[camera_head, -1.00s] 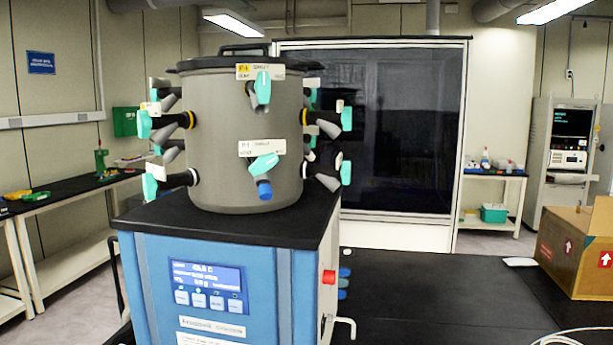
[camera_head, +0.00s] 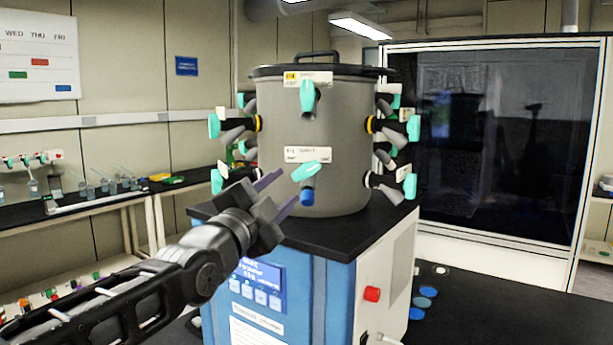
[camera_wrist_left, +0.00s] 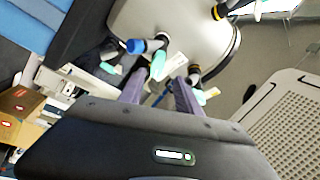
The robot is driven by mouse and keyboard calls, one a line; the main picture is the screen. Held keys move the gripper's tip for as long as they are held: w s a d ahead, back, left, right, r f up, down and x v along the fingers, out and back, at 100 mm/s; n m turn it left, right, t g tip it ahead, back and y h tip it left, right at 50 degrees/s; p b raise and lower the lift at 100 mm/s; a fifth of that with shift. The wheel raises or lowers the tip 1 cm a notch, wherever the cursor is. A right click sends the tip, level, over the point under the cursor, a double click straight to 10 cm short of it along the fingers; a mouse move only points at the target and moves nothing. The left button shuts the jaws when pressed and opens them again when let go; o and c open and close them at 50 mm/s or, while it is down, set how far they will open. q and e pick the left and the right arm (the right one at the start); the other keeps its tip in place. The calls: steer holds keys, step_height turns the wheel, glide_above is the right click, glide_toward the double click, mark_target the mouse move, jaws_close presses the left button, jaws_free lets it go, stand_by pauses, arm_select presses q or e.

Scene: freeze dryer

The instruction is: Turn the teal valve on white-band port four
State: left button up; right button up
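A grey drum (camera_head: 345,120) on the blue freeze dryer carries valve ports in an upper yellow-banded row and a lower row. The front lower port has a tilted teal valve (camera_head: 306,171), a blue end (camera_head: 307,196) and a white label (camera_head: 308,155), whose text is too small to read. My left gripper (camera_head: 277,193) is open and empty, just left of this port, apparently apart from it. In the left wrist view, the blue end (camera_wrist_left: 136,46) and teal valve (camera_wrist_left: 157,66) lie beyond the open fingers (camera_wrist_left: 160,88). My right gripper is not in view.
Another teal valve (camera_head: 307,97) stands upright above, under a yellow-marked label. More valves (camera_head: 408,128) stick out from both drum sides. The black top (camera_head: 290,235) lies below the port. A red knob (camera_head: 372,294) is on the dryer's side.

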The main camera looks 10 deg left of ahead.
mark_target(306, 172)
arm_select(q)
steer(key=p+x, duration=0.1)
steer(key=x, duration=0.1)
steer(key=p+x, duration=0.1)
steer(key=x, duration=0.1)
steer(key=d+p+x, duration=0.1)
steer(key=p+x, duration=0.1)
steer(key=x, duration=0.1)
steer(key=shift+r, duration=0.15)
steer(key=shift+w, duration=0.4)
steer(key=shift+c, duration=0.2)
jaws_close()
